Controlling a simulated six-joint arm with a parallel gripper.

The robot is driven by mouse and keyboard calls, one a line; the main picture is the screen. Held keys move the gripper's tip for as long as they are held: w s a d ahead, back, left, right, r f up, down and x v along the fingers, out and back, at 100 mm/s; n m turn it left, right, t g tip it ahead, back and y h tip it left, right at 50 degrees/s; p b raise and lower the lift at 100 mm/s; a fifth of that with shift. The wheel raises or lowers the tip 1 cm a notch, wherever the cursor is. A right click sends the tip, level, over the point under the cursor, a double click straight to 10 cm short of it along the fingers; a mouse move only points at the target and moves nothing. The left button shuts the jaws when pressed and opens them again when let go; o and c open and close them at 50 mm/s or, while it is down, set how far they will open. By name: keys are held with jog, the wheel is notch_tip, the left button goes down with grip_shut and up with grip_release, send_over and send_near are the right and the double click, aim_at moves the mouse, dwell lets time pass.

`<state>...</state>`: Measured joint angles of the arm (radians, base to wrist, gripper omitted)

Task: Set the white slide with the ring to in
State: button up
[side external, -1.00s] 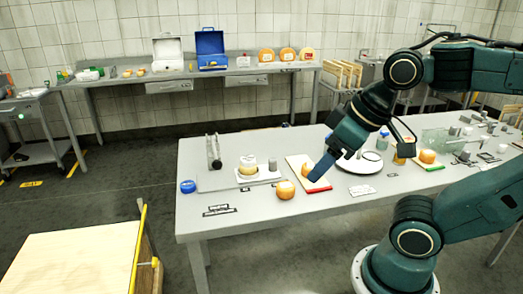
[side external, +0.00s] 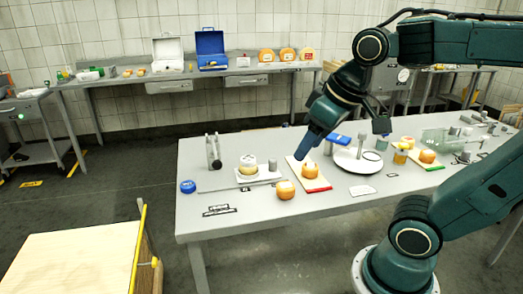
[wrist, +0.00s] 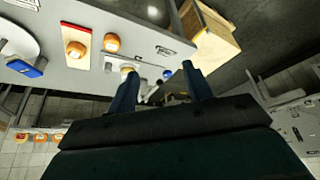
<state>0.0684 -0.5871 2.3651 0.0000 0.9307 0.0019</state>
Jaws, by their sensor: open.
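I cannot surely pick out a white slide with a ring. A low white base (side external: 268,178) holds a cheese wheel (side external: 248,168) and a small grey post. A thin bar (side external: 215,190) runs left from it. A grey upright fixture (side external: 213,152) stands behind the bar's left part. A round white plate (side external: 343,165) at the right carries a post and a dark ring-like outline (side external: 373,156). My gripper (side external: 304,151) is above the table near the red-edged board, holding nothing visible. Its blue fingers stand apart in the wrist view (wrist: 160,69).
The red-edged board (side external: 319,187) bears an orange cheese (side external: 308,171); another cheese (side external: 285,190) sits in front. The front left table surface is mostly clear.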

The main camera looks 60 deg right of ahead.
jog(key=w+d+r+m+g, duration=0.1)
jog(key=w+d+m, duration=0.1)
jog(key=w+d, duration=0.45)
jog(key=m+g, duration=0.4)
send_over(272, 159)
notch_tip(272, 159, down, 13)
jog(key=shift+s+d, duration=0.1)
jog(key=shift+d, duration=0.05)
jog(key=shift+f, duration=0.1)
notch_tip(272, 159, down, 14)
jog(key=shift+r, duration=0.15)
jog(key=shift+c, duration=0.2)
grip_shut()
